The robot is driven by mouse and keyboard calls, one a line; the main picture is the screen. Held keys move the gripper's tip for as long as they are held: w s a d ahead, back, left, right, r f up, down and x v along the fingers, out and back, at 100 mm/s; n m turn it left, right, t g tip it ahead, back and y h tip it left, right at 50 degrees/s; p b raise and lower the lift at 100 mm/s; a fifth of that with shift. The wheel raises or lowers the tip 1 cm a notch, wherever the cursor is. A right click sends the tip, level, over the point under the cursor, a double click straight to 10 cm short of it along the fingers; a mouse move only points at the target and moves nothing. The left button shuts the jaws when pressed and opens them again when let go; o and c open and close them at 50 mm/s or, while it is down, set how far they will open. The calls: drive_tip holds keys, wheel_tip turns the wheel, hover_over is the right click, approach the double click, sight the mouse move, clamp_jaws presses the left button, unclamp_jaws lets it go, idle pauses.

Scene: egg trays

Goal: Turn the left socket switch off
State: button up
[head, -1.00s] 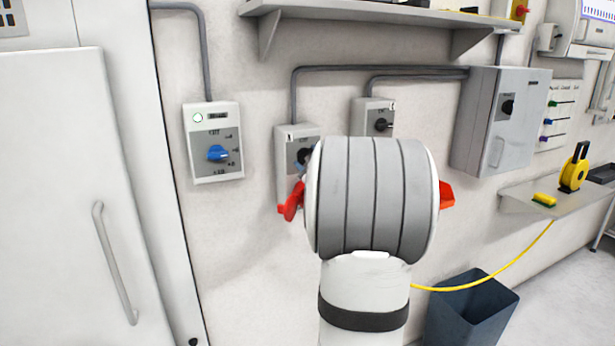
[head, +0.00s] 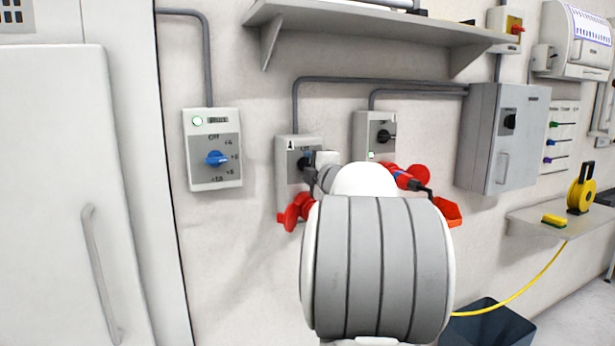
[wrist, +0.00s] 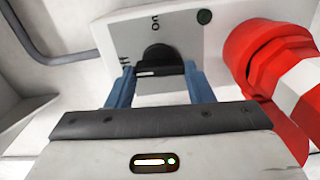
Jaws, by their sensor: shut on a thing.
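The left socket (head: 284,180) is a pale wall box marked A, with a red outlet (head: 293,211) at its bottom. My gripper (wrist: 158,82) is shut on its black switch knob (wrist: 158,57), one blue finger at either side. In the wrist view the box appears turned, with "On" above the knob and partly hidden lettering to its left. The knob's white mark (wrist: 146,73) lies on its left part, on the side of that lettering. A dark green lamp (wrist: 204,16) looks unlit. In the head view my wrist covers part of the box.
A blue-knobbed control box (head: 214,181) is on the left, a grey cabinet (head: 509,150) on the right. A shelf (head: 365,24) juts out above.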

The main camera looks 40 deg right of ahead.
drive_tip(key=shift+r+n, duration=0.2)
drive_tip(key=shift+n, duration=0.3)
drive_tip(key=o, duration=1)
drive_tip(key=shift+w+f, duration=0.1)
drive_tip(key=shift+f, duration=0.1)
drive_tip(key=b+v, duration=0.1)
drive_tip(key=v, duration=0.6)
drive_tip(key=shift+s+a, duration=0.15)
drive_tip(key=shift+s, duration=0.25)
